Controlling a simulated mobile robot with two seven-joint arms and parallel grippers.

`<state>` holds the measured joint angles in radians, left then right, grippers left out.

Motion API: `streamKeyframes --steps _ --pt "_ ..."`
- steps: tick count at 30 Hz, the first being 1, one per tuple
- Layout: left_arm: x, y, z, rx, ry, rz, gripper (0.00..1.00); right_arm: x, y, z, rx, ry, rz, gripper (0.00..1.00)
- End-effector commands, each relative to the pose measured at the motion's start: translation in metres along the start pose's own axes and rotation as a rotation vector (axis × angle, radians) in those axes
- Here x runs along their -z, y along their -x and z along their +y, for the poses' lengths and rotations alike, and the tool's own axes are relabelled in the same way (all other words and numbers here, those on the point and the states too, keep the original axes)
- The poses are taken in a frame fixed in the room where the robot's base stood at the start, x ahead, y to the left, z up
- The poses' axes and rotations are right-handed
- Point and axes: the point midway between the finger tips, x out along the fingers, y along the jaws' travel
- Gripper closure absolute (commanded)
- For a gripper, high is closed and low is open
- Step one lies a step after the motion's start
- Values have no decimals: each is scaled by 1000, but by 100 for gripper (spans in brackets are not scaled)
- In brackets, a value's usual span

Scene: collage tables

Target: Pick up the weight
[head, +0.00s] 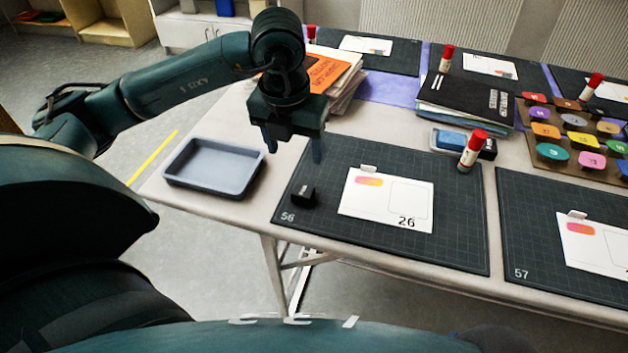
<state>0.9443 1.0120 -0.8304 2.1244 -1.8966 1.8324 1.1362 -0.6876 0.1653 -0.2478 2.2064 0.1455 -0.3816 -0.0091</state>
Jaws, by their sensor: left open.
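A small black block, which looks like the weight (303,195), lies on the left part of the dark cutting mat (455,245) marked 56, left of a white card (362,210). My left gripper (293,147) points down above the far left corner of the mat. It is open and empty, with its two fingers apart. It is behind and above the black block, not touching it. My right gripper is out of view.
A grey tray (168,182) stands at the table's left end. A paper stack (345,90) is behind my gripper. A glue stick (472,150) and blue eraser (450,139) stand at the mat's far right. Colored pads (552,152) lie further right.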

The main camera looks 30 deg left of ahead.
Motion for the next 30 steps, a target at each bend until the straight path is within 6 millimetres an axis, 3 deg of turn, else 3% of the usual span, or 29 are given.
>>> streamKeyframes --steps 9,17,24,30 --pt "1 -59 0 -1 0 5 36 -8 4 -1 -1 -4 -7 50" --pt "0 -78 -2 1 -1 4 36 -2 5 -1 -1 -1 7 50" --pt "-1 -114 -6 0 0 5 36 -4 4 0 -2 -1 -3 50" --pt "-1 -124 -6 1 -2 2 36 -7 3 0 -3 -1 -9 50"
